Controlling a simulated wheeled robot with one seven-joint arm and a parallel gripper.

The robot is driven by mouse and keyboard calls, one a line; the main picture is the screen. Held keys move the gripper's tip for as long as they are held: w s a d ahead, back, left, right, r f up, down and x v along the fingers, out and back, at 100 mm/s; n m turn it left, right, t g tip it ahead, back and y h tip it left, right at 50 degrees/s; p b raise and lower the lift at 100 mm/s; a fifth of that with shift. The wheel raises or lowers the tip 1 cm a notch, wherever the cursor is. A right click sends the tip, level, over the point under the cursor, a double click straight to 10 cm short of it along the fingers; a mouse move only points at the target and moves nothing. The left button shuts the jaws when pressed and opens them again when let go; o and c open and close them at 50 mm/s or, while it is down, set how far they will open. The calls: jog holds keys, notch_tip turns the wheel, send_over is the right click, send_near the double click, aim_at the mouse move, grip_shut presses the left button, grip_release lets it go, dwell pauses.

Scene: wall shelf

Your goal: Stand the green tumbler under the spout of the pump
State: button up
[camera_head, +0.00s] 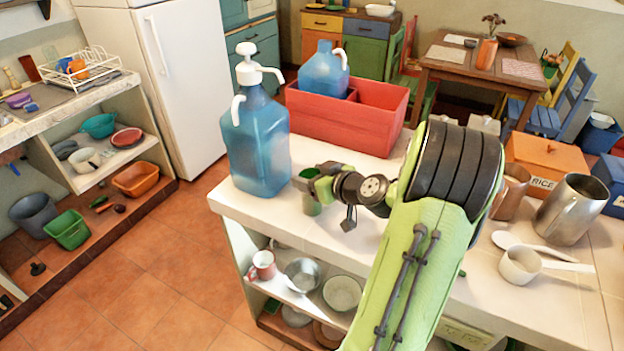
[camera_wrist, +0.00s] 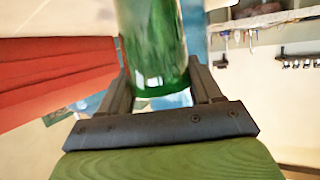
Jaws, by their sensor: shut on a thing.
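The blue pump bottle (camera_head: 258,145) stands upright at the counter's left end. Its white spout (camera_head: 274,74) sticks out to the right from the white pump head. The green tumbler (camera_head: 311,204) is to the right of the bottle's lower part, below spout height and close to the bottle. My gripper (camera_head: 312,184) is shut on the tumbler, reaching in from the right. In the wrist view the green tumbler (camera_wrist: 152,50) sits between my two fingers, its upper part cut off by the frame. I cannot tell whether its base touches the counter.
A red divided crate (camera_head: 345,122) stands behind, with a second blue bottle (camera_head: 322,75) in it. On the right are an orange rice box (camera_head: 546,160), a steel pitcher (camera_head: 572,210) and a white measuring cup (camera_head: 521,266). The counter (camera_head: 262,214) has its front edge close to the tumbler.

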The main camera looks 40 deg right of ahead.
jog(key=o, duration=1.5)
